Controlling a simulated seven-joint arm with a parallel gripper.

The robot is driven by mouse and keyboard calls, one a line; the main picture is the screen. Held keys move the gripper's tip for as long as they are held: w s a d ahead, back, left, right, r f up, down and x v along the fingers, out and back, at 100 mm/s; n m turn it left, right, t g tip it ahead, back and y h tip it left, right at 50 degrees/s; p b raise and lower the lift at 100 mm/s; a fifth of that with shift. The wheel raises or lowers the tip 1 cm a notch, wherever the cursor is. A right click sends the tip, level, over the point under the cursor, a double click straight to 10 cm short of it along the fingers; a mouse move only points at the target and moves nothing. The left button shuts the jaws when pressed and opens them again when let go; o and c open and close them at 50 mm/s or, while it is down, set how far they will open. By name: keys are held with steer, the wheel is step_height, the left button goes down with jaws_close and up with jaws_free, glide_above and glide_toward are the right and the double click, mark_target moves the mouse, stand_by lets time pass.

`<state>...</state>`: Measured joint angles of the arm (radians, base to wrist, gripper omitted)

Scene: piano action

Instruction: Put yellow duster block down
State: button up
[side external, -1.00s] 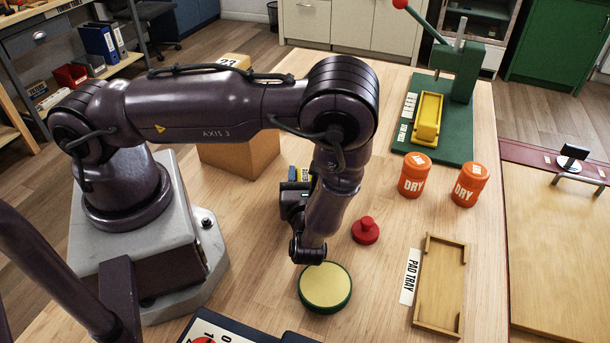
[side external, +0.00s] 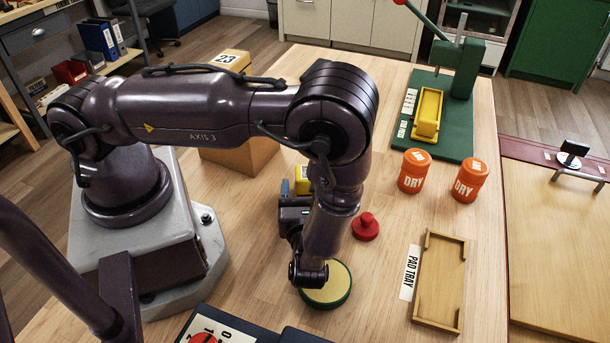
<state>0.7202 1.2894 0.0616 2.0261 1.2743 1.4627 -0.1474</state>
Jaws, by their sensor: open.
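The yellow duster block (side external: 303,184) stands on the wooden table behind my wrist, with a pale label on it. Its lower part is hidden by my arm. A small blue piece (side external: 285,188) shows just left of it; I cannot tell what it belongs to. My gripper (side external: 292,205) is open, on the near side of the block. Its fingertips are mostly hidden behind my wrist, so I cannot see whether they touch the block.
A round green-rimmed pad (side external: 338,290) lies under my wrist, with a red-knobbed piece (side external: 366,226) beyond it. The wooden pad tray (side external: 428,320) is at right.

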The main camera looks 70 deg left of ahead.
steer(key=shift+v, duration=1.35)
steer(key=s+a+r+n+h, duration=0.1)
steer(key=r+n+h, duration=0.4)
steer(key=r, duration=0.5)
steer(key=s+a+r+n+g+h, duration=0.1)
steer(key=s+r+n+h, duration=0.3)
steer(key=r+n, duration=0.6)
steer(key=s+a+r+n+h, duration=0.1)
steer(key=s+r+n+h, duration=0.1)
steer(key=r+n+h, duration=0.5)
step_height(320, 180, up, 3)
steer(key=shift+s+r+n+h, duration=0.2)
steer(key=shift+s+n+h, duration=0.1)
